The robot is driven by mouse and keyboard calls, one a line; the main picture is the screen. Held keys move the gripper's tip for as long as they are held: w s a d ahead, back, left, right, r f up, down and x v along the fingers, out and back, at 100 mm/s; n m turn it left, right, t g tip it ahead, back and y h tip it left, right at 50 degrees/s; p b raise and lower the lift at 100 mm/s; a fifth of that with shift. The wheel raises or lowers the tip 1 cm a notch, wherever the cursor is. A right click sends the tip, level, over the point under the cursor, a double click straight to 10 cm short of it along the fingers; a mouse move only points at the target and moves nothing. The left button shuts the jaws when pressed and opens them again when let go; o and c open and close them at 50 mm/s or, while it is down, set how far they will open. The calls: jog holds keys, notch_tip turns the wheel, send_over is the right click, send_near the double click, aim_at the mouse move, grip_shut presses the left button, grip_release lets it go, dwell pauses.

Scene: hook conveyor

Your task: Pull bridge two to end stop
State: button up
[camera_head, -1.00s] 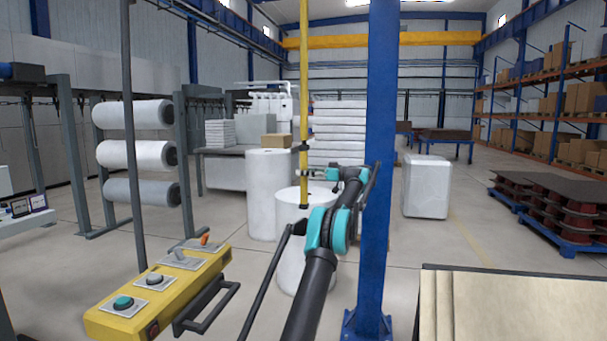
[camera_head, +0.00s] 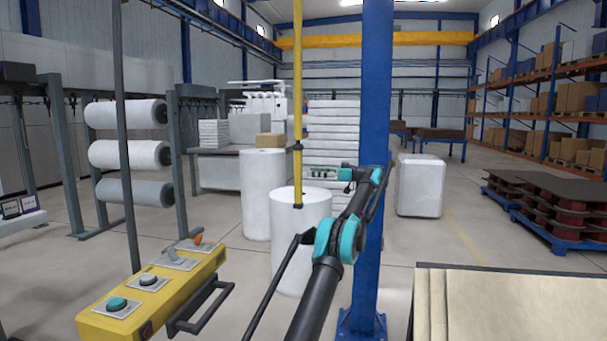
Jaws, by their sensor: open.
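A yellow beam (camera_head: 400,40), which looks like an overhead bridge, spans the hall high at the back. I cannot tell whether it is bridge two. A thin yellow pole (camera_head: 297,90) hangs down in the middle, with a dark collar partway and a dark lower end in front of a white roll. My gripper (camera_head: 312,172) is open and empty just right of the pole, below the collar. The fingers are small and dark, and the pole does not appear to be between them. No end stop can be made out.
A blue column (camera_head: 376,120) stands right beside my arm. A yellow control box (camera_head: 155,290) with buttons hangs at front left on a grey rod. White rolls (camera_head: 302,235) stand behind the pole. A stack of beige sheets (camera_head: 520,305) is at front right.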

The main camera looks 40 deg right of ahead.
jog(key=shift+v, duration=2.25)
jog(key=shift+s, duration=0.1)
